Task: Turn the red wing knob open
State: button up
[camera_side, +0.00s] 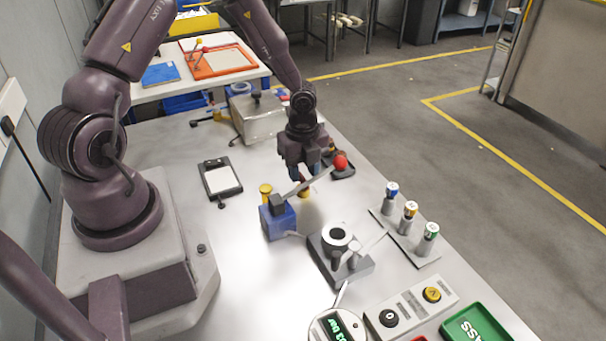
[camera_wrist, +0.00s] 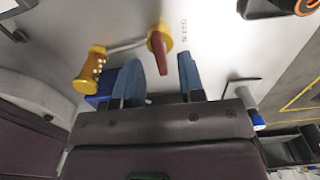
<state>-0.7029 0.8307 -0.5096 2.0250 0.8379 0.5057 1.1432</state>
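The red wing knob (camera_wrist: 158,52) sits on a round yellow body (camera_wrist: 164,38) at the upper middle of the wrist view. Its long red wing points toward my gripper. My gripper (camera_wrist: 160,63) is open, with one blue finger to each side of the wing and a visible gap to each. I cannot tell whether the fingertips reach down to the wing's height. In the side view my gripper (camera_side: 308,176) hangs pointing down over the bench, and a bit of the yellow body (camera_side: 304,192) shows below it. The red wing is not clearly visible there.
A yellow fitting (camera_wrist: 91,68) joins the knob body by a pale pipe. A grey fixture (camera_side: 340,258) and capped vials (camera_side: 410,210) stand nearer the camera.

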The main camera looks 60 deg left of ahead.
jog(key=shift+f, duration=0.95)
jog(key=shift+c, duration=0.2)
grip_shut()
